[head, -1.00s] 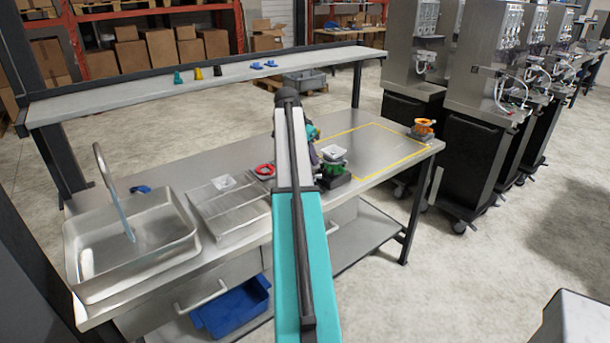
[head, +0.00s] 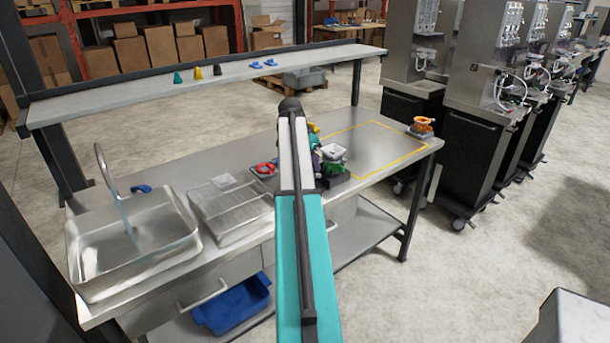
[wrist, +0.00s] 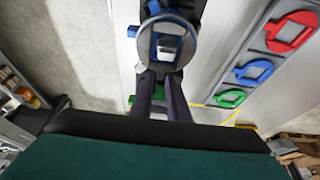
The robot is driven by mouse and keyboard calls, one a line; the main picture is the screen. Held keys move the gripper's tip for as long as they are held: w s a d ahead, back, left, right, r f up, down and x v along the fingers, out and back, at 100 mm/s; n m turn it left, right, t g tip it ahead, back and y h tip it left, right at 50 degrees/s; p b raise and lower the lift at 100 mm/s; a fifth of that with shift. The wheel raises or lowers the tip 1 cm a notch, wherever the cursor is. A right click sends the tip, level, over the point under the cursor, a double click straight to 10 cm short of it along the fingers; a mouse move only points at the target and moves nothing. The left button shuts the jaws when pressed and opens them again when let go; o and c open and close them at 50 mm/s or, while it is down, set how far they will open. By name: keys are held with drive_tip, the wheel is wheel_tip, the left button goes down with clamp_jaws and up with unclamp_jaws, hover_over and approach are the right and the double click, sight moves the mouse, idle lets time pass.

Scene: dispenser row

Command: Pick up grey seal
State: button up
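In the wrist view a dark tray holds flat ring-shaped seals with tabs: a red seal (wrist: 291,31), a blue seal (wrist: 254,73) and a green seal (wrist: 229,98). The red seal also shows in the head view (head: 265,169), left of my arm.
A raised shelf (head: 130,98) runs behind.

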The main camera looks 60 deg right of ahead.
clamp_jaws()
drive_tip(key=shift+r, duration=0.15)
drive_tip(key=shift+r+b, duration=0.8)
drive_tip(key=shift+r, duration=0.8)
drive_tip(key=s+a+b, duration=0.1)
drive_tip(key=s+a, duration=0.3)
drive_tip(key=a, duration=0.2)
drive_tip(key=s+a+r+b, duration=0.1)
drive_tip(key=s+a+b, duration=0.1)
drive_tip(key=s+a, duration=0.2)
drive_tip(key=shift+s+a+r, duration=0.25)
drive_tip(key=shift+s+a, duration=0.05)
drive_tip(key=shift+a, duration=1.45)
drive_tip(key=shift+s, duration=0.1)
